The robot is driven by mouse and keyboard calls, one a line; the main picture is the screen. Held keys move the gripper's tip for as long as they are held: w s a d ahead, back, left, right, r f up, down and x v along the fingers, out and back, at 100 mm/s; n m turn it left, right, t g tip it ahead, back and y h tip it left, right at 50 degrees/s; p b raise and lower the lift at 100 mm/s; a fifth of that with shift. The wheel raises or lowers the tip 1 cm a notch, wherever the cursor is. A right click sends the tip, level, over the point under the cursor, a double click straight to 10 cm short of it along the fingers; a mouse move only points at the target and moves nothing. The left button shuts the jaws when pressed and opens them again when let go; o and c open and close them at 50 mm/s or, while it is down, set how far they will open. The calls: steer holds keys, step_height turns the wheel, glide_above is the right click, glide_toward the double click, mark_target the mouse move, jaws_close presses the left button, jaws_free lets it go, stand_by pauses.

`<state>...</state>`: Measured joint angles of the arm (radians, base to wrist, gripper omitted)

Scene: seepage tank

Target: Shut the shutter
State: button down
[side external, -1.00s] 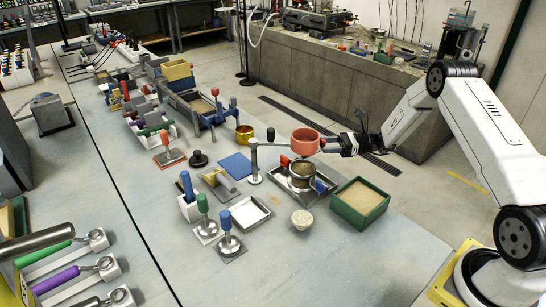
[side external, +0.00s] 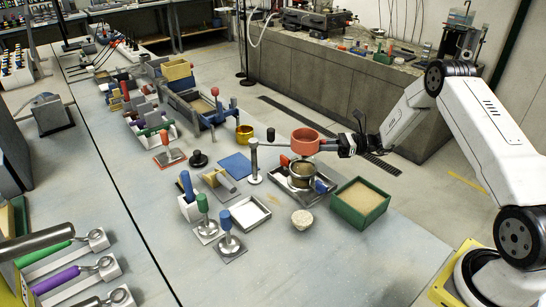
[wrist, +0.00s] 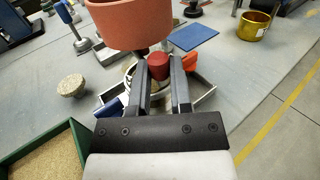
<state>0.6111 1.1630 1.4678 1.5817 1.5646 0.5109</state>
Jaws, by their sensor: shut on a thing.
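An orange-red round hopper (side external: 305,141) is held up on an arm from a grey post (side external: 254,160). It fills the top of the wrist view (wrist: 130,22). My gripper (side external: 325,146) reaches in from the right, level with the hopper's lower part. In the wrist view, my gripper's fingers (wrist: 159,68) are closed on a red knob (wrist: 158,66) just below the hopper's near side. I take this knob to be the shutter's handle. The shutter plate itself is hidden behind the hopper and fingers.
Under the hopper, a round metal vessel (side external: 301,168) stands in a grey tray (side external: 285,186) with a blue handle (wrist: 110,107). A green sand box (side external: 349,214) is near front right. A brass pot (side external: 245,133) and blue mat (side external: 235,166) lie further left.

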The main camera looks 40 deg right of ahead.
steer(key=shift+s, duration=0.15)
steer(key=shift+s+a+m+t+h, duration=0.3)
steer(key=shift+s+m+t+h, duration=0.25)
steer(key=shift+m+t+h, duration=0.9)
steer(key=shift+s+a+m+t+h, duration=0.45)
steer(key=shift+m+t+h, duration=0.55)
steer(key=shift+h, duration=0.9)
steer(key=shift+s+a+m+t+h, duration=0.2)
steer(key=shift+s+m+t+h, duration=0.6)
steer(key=shift+m+h, duration=0.75)
steer(key=shift+w, duration=0.15)
steer(key=c, duration=0.5)
jaws_free()
steer(key=shift+c, duration=0.2)
steer(key=v, duration=0.7)
steer(key=shift+s, duration=0.45)
steer(key=shift+a, duration=0.15)
